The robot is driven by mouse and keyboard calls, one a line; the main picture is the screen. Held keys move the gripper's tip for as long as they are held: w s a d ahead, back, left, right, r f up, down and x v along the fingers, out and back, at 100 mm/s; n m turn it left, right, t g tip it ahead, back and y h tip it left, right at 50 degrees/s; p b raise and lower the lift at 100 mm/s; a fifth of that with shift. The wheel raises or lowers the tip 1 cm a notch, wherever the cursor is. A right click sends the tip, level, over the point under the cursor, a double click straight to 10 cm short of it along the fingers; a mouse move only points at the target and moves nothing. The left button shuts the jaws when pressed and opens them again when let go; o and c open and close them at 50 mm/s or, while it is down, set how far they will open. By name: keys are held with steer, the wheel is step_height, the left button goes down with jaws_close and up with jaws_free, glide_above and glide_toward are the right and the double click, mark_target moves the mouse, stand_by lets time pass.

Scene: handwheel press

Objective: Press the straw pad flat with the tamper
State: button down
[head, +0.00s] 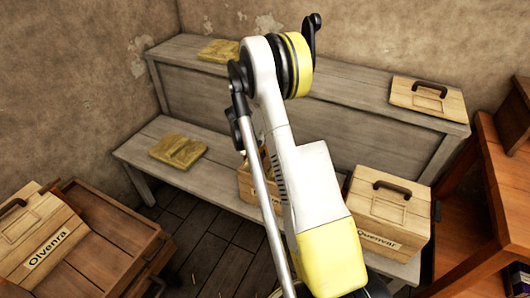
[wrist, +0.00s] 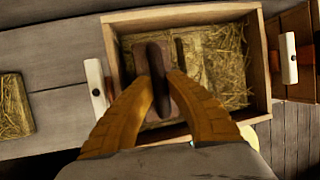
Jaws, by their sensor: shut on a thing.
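In the wrist view my gripper (wrist: 160,80) is shut on the dark handle of the tamper (wrist: 157,55). The tamper's flat brown block is over the left part of an open wooden crate (wrist: 262,60) with straw (wrist: 228,65) in it. I cannot tell whether the block touches the straw. A squared straw patch (wrist: 192,58) shows just right of the tamper; part of it is hidden beneath. In the head view my arm hides the gripper and tamper, and most of the crate (head: 246,187) on the lower bench.
Straw pads lie on the lower bench (head: 178,150) and upper shelf (head: 219,50). The lidded Quenvar box (head: 390,215) stands right of the crate. A handled lid (head: 428,97) lies on the shelf. The Olvenra box (head: 35,235) is at front left. White side grips (wrist: 97,88) flank the crate.

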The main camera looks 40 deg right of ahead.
steer(key=shift+f+b, duration=0.55)
steer(key=shift+b, duration=0.05)
stand_by(2.4)
step_height(320, 180, up, 10)
steer(key=p, duration=0.5)
steer(key=shift+p, duration=0.3)
steer(key=shift+s, duration=0.1)
